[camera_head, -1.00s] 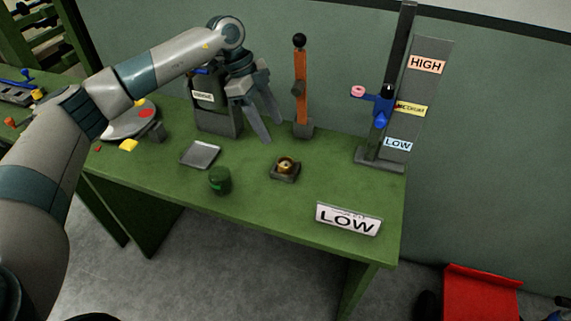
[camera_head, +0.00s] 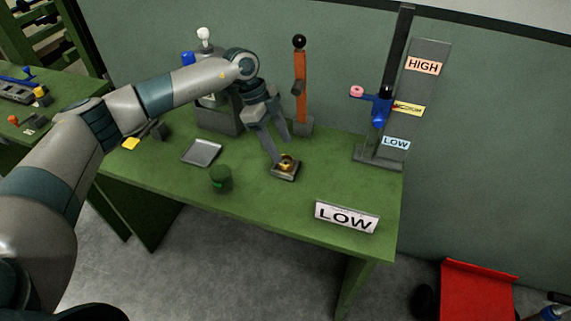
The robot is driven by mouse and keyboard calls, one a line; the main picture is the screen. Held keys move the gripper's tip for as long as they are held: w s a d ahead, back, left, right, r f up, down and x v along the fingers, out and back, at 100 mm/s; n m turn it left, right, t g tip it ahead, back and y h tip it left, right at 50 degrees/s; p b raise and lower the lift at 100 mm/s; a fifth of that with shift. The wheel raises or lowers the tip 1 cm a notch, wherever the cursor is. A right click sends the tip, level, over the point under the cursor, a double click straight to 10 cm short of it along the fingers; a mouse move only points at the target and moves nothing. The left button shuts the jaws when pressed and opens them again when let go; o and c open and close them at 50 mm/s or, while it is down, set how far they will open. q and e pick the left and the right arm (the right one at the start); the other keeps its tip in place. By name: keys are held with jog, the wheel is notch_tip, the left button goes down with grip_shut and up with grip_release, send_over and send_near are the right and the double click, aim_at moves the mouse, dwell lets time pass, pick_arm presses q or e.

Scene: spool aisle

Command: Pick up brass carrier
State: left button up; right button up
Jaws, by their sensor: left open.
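The brass carrier (camera_head: 287,161) is a small gold ring-like piece sitting in a dark square holder (camera_head: 286,173) on the green table. My left gripper (camera_head: 281,151) is open and points down just above and behind the carrier. One finger's tip overlaps the holder's left edge in the picture; I cannot tell whether it touches. The other finger ends behind the carrier, to its upper right. The carrier shows between and in front of the fingers. My right gripper is not in view.
A green cup (camera_head: 220,179) and a grey tray (camera_head: 202,152) lie left of the holder. A LOW sign (camera_head: 346,217) stands at the front right. An orange lever (camera_head: 300,85) stands behind. A post with a blue slider (camera_head: 379,107) and level labels stands at the right.

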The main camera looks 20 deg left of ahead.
aim_at(288, 163)
pick_arm(q)
jog(key=shift+d+f, duration=0.1)
jog(key=shift+f, duration=0.2)
jog(key=p+x, duration=0.2)
jog(key=x, duration=0.1)
jog(key=shift+f, duration=0.1)
jog(key=shift+w+f, duration=0.1)
jog(key=shift+f, duration=0.4)
jog(key=c, duration=1.2)
jog(key=shift+r, duration=0.15)
